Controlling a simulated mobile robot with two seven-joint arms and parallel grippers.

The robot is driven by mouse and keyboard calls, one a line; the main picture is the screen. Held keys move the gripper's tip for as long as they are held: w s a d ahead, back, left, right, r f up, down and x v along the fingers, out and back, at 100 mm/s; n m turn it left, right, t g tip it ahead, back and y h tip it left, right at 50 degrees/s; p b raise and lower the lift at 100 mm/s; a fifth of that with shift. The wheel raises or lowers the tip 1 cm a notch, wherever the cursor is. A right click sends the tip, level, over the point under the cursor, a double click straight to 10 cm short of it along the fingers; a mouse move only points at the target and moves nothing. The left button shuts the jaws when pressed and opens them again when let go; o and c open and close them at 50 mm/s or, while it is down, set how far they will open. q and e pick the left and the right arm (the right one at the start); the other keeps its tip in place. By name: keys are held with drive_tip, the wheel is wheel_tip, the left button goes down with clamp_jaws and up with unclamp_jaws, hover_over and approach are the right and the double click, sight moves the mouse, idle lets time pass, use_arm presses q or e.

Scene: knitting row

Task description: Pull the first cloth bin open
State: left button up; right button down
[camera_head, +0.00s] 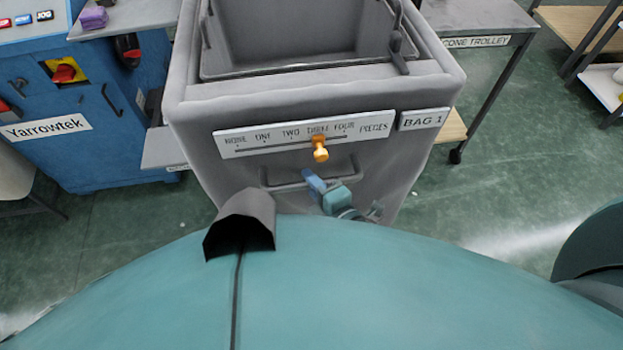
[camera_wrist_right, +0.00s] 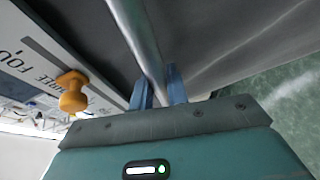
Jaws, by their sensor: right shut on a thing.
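The grey cloth bin (camera_head: 205,160) labelled BAG 1 (camera_head: 423,119) stands in front of me in the head view. Its open top shows a grey inner space (camera_head: 300,30). A grey bar handle (camera_head: 283,186) crosses the lower front; it also runs between the fingers in the right wrist view (camera_wrist_right: 134,34). My right gripper (camera_head: 315,183) is at the handle's middle, its blue fingers (camera_wrist_right: 159,88) shut on the bar. My left gripper is not in view.
An orange slider knob (camera_head: 320,149) sits on the NONE-to-FOUR scale plate (camera_head: 250,143), just above the handle. A blue Yarrowtek machine (camera_head: 90,150) stands left. The cone trolley (camera_head: 480,20) stands right. Green floor (camera_head: 500,180) is clear at right.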

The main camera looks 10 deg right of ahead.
drive_tip(key=c, duration=1.4)
unclamp_jaws()
drive_tip(key=shift+o, duration=0.2)
drive_tip(key=v, duration=1.3)
drive_tip(key=shift+b, duration=0.35)
drive_tip(key=shift+s+r, duration=0.1)
